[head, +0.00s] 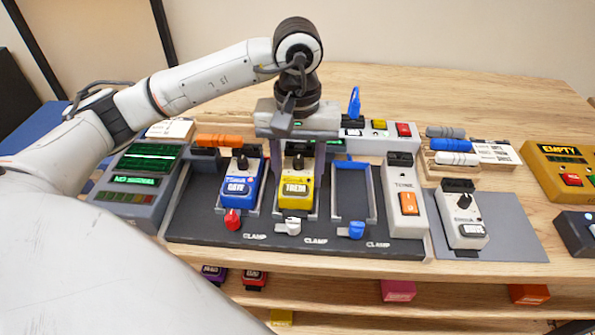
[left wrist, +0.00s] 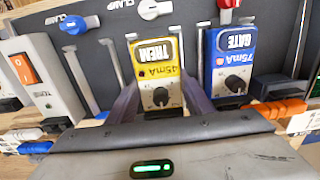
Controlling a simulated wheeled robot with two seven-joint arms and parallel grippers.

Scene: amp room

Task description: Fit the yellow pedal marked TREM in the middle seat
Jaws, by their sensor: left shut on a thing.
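The yellow pedal marked TREM (head: 295,197) is upright at the middle seat of the dark board (head: 210,240); it also shows in the left wrist view (left wrist: 143,72). My left gripper (head: 298,160) comes down from above and is shut on its sides, one finger on each side in the left wrist view (left wrist: 160,88). I cannot tell whether the pedal rests fully on the seat floor. The middle seat's white clamp knob (head: 292,227) is in front of the pedal. My right gripper is not in view.
The blue GATE pedal (head: 237,187) stands in the left seat, with a red clamp knob (head: 232,219). The right seat (head: 352,192) is empty, with a blue knob (head: 356,230). A grey TONE unit (head: 404,200) stands right of it. A white pedal (head: 462,216) is on a grey mat (head: 515,240).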

